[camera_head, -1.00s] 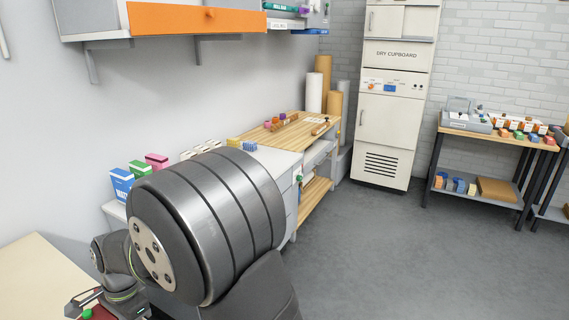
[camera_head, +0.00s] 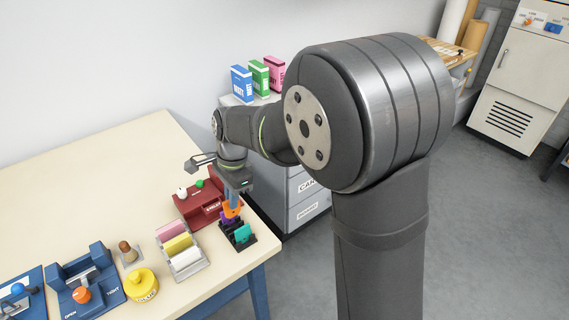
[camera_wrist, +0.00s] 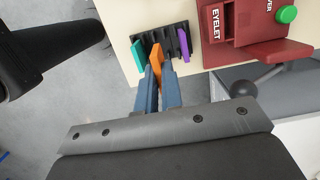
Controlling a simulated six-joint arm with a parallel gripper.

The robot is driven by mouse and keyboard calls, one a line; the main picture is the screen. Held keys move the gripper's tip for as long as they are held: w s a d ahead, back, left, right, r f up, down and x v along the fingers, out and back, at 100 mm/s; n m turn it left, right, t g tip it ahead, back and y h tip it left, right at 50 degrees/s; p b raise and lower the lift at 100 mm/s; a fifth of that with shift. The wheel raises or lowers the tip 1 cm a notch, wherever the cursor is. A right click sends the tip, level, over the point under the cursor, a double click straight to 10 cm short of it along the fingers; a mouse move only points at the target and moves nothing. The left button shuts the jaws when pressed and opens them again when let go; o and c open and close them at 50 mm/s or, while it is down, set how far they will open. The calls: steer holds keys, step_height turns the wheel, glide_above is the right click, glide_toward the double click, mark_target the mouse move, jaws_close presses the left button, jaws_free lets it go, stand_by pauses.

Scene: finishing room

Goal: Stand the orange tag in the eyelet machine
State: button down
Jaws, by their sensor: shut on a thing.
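The orange tag (camera_wrist: 156,59) is between the two blue fingers of my gripper (camera_wrist: 158,72) in the wrist view, and the fingers are shut on it. It stands upright at the black slotted rack, between a teal tag (camera_wrist: 138,54) and a purple tag (camera_wrist: 183,44). I cannot tell whether its lower end is still in a slot. The black rack (camera_wrist: 166,34) sits near the table edge. The dark red eyelet machine (camera_wrist: 258,56) stands beside the rack, to its right in the wrist view. In the head view the orange tag (camera_head: 231,209) and the eyelet machine (camera_head: 188,208) show small below my arm.
A grey tray (camera_head: 201,266) with pink, yellow and white blocks stands beside the rack. A yellow pot (camera_head: 142,286), a wooden-knobbed stamp (camera_head: 128,252) and blue devices (camera_head: 88,277) are farther left. The table (camera_head: 95,185) is clear behind them.

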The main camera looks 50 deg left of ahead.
steer(key=s+a, duration=0.2)
steer(key=a, duration=0.9)
steer(key=shift+w+a+f, duration=0.1)
steer(key=shift+f, duration=1.4)
steer(key=shift+a+f, duration=0.1)
steer(key=shift+f, duration=1.4)
steer(key=shift+f, duration=0.65)
steer(key=c, duration=1.9)
jaws_free()
steer(key=r, duration=0.3)
steer(key=w+r, duration=0.1)
steer(key=r, duration=0.7)
steer(key=shift+w, duration=0.35)
steer(key=shift+f, duration=0.1)
